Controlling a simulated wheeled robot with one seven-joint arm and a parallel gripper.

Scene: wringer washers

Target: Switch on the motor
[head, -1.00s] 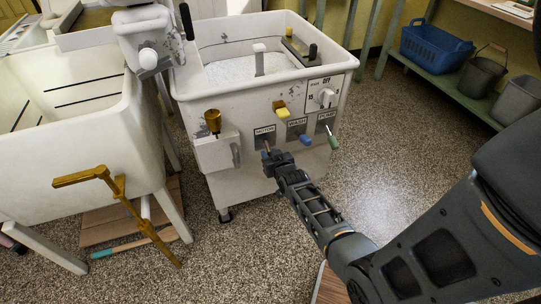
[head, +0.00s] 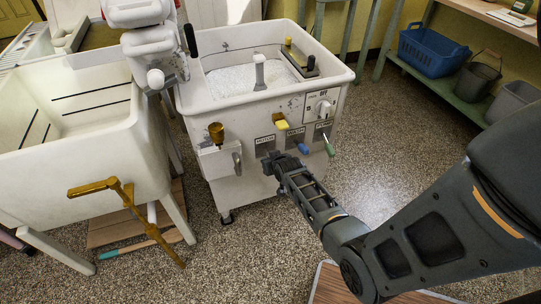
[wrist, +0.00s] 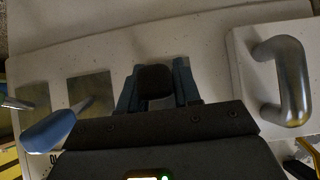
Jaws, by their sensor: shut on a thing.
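The white wringer washer (head: 228,108) stands ahead, with a row of labelled lever plates on its front. The MOTOR plate (head: 264,150) is leftmost. A blue lever (head: 303,149) under WASH and a green lever (head: 330,149) stand to its right. My gripper (head: 272,160) is at the lower edge of the MOTOR plate. In the wrist view, my gripper (wrist: 155,92) is shut on a dark knob (wrist: 154,78), apparently the motor lever's, between its bluish fingers. The lever's shaft and lower position are hidden by my gripper. The blue lever (wrist: 50,130) is beside it in the wrist view.
A metal handle (wrist: 290,80) on a white box is close to my gripper. A brass funnel (head: 216,132) sits above that box. Speckled floor is open right of the washer.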

